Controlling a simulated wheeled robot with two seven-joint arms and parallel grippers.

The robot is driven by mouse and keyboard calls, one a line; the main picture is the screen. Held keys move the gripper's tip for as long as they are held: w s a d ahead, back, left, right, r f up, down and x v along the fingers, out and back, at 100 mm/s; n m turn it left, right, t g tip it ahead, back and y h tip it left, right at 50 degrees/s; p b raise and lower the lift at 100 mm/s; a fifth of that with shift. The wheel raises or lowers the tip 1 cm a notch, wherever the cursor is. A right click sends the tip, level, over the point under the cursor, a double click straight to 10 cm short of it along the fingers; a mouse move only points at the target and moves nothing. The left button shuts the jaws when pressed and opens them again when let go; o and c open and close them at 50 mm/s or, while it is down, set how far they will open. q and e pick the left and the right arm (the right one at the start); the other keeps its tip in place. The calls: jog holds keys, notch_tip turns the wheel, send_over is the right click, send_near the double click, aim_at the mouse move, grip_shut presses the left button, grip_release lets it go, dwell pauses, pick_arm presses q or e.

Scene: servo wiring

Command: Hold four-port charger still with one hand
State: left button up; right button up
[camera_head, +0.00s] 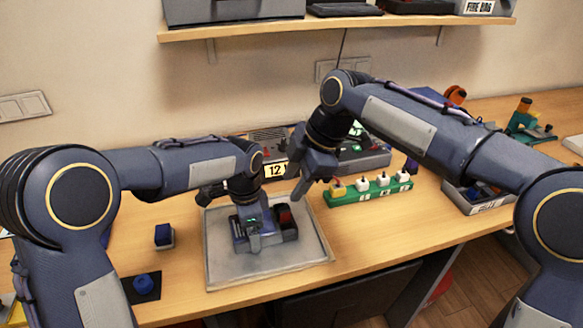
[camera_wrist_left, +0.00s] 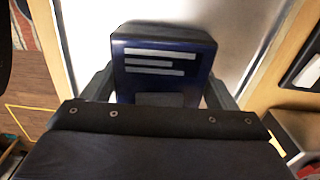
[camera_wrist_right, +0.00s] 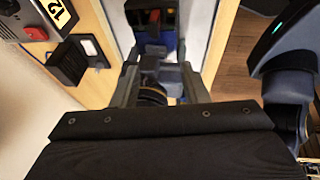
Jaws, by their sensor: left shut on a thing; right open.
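A dark unit (camera_head: 289,232) with a red part on top sits on the grey tray. It looks like the charger, but its ports cannot be made out. My left gripper (camera_head: 252,228) points down at the tray and is shut on a dark blue block with pale label lines, seen in the left wrist view (camera_wrist_left: 165,65). Whether this block is part of the unit is unclear. My right gripper (camera_head: 306,186) is open and empty above the tray's back right side. In the right wrist view the dark unit (camera_wrist_right: 153,22) shows beyond its fingers.
The grey tray (camera_head: 225,272) lies on the wooden table. A green strip (camera_head: 345,199) with white and yellow blocks lies right of it. A device marked 12 (camera_head: 275,170) stands behind. A small blue block (camera_head: 163,234) and a blue knob (camera_head: 144,282) lie left.

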aim_at(285, 208)
jog(key=f+h, duration=0.1)
jog(key=f, duration=0.2)
jog(key=w+a+f+h, duration=0.1)
jog(key=f, duration=0.2)
jog(key=a+f+n, duration=0.1)
jog(key=f, duration=0.2)
jog(key=shift+w+a+t+h, duration=0.1)
jog(key=shift+w+t+h, duration=0.2)
jog(key=shift+w+h, duration=0.1)
grip_shut()
dwell(0.5)
